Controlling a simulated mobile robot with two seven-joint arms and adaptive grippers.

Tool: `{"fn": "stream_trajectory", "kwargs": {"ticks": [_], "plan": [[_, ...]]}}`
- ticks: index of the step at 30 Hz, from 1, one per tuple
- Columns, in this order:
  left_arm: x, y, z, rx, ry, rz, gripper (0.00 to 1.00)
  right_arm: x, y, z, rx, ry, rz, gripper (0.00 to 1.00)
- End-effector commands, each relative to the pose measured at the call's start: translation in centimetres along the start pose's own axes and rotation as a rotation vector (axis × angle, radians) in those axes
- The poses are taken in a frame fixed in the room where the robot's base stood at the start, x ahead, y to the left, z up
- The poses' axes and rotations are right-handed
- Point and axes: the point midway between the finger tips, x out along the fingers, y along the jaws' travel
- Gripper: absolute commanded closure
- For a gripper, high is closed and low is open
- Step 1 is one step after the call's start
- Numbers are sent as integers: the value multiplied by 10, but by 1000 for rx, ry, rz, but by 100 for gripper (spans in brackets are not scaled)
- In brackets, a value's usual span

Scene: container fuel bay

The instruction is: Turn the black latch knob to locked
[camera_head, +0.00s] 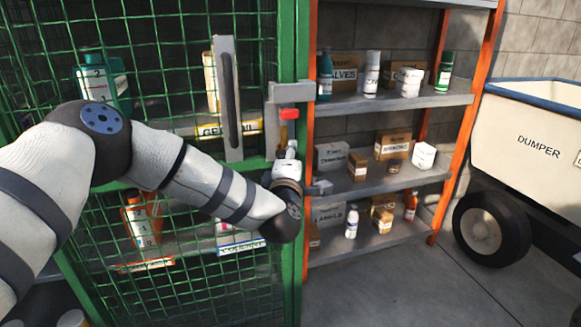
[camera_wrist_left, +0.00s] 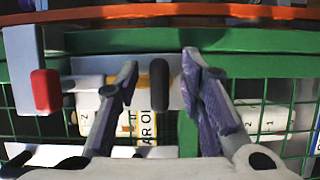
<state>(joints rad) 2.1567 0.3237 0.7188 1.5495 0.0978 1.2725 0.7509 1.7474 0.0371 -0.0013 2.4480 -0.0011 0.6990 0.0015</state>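The black latch knob (camera_wrist_left: 159,85) shows in the left wrist view as a short dark bar, its long side up and down in the picture, in front of a grey plate on the green frame. My left gripper (camera_wrist_left: 160,72) is open, with one finger on each side of the knob and a visible gap to each. In the head view my left gripper (camera_head: 290,152) is at the green door post, just below the grey latch housing (camera_head: 290,92) and its red block (camera_head: 289,113). The red block (camera_wrist_left: 46,91) is left of the knob in the wrist view. The knob cannot be made out in the head view.
The green mesh cage (camera_head: 180,40) holds bottles and boxes; a tall grey door handle (camera_head: 228,100) stands left of the latch. An orange-posted shelf (camera_head: 420,101) with small goods is close on the right. A dumper (camera_head: 535,125) stands farther right. Floor in front of the shelf is clear.

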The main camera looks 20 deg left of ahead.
Motion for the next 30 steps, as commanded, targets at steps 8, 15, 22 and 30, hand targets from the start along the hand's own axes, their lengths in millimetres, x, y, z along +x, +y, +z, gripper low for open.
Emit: {"fn": "stream_trajectory", "kwargs": {"ticks": [8,15,22,30], "plan": [[-74,0,0,0,-3,-3,65,0,0,0,0,0,0,100],[-98,0,0,0,-1,-2,65,0,0,0,0,0,0,100],[-98,0,0,0,-1,-1,65,0,0,0,0,0,0,100],[-119,-46,12,134,-98,-112,65,-4,0,-2,0,11,-1,100]]}}
